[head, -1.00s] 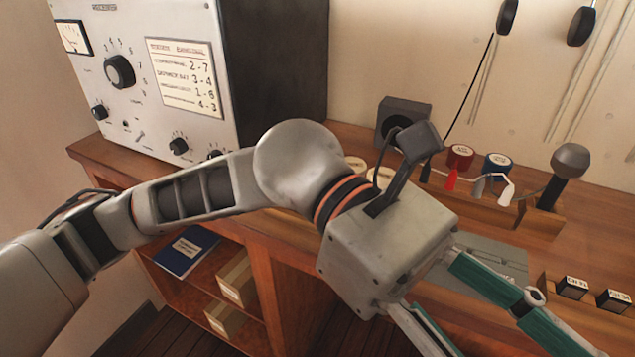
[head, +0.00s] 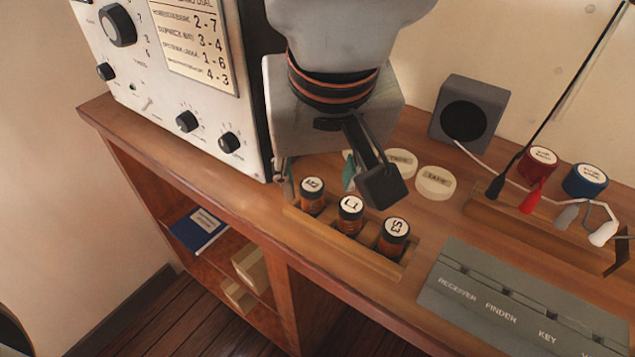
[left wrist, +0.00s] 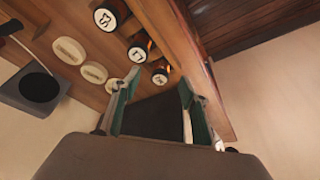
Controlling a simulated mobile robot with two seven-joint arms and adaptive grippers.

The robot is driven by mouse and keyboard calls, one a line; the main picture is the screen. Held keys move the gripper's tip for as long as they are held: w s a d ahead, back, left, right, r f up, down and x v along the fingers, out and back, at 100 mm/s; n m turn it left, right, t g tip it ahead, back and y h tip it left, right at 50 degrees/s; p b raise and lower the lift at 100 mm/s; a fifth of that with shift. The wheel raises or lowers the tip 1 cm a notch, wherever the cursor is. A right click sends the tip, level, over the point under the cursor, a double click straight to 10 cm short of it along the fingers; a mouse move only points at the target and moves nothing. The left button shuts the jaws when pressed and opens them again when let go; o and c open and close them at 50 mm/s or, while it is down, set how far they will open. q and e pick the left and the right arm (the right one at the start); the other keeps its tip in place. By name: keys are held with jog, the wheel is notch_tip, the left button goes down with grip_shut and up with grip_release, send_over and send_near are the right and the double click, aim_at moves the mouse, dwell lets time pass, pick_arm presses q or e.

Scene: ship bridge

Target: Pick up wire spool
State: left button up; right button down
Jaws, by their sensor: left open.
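A red spool (head: 538,162) and a blue spool (head: 585,180) with white label tops stand at the right of the wooden counter (head: 430,325). Three copper-wound coils with dark caps, L2 (head: 312,196), L1 (head: 350,214) and L3 (head: 395,237), stand in a wooden rack. I cannot tell which is the wire spool meant. My left gripper (head: 318,172) points down just behind the rack, its fingers mostly hidden by its body. In the left wrist view the jaws (left wrist: 158,86) are open and empty, near L2 (left wrist: 160,74) and L1 (left wrist: 139,50).
A grey radio cabinet (head: 190,75) stands close left of the gripper. Cream tape rolls (head: 436,182) lie beside it. A grey speaker (head: 467,110), clip leads (head: 602,232) and a grey labelled panel (head: 520,300) occupy the right. An open shelf (head: 225,265) lies below.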

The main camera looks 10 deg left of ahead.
aim_at(312, 186)
pick_arm(q)
jog(key=w+f, duration=0.1)
jog(key=f, duration=0.1)
jog(key=w+a+f+b, duration=0.1)
jog(key=f, duration=0.1)
jog(key=w+a+f, duration=0.1)
jog(key=f, duration=0.1)
jog(key=shift+w+b, duration=0.3)
jog(key=shift+b, duration=0.05)
jog(key=shift+w+f, duration=0.15)
jog(key=shift+f, duration=0.1)
jog(key=shift+r, duration=0.1)
jog(key=shift+c, duration=0.7)
jog(key=c, duration=1.1)
jog(key=shift+o, duration=0.2)
pick_arm(e)
jog(key=shift+w+f, duration=0.25)
jog(key=shift+f, duration=0.1)
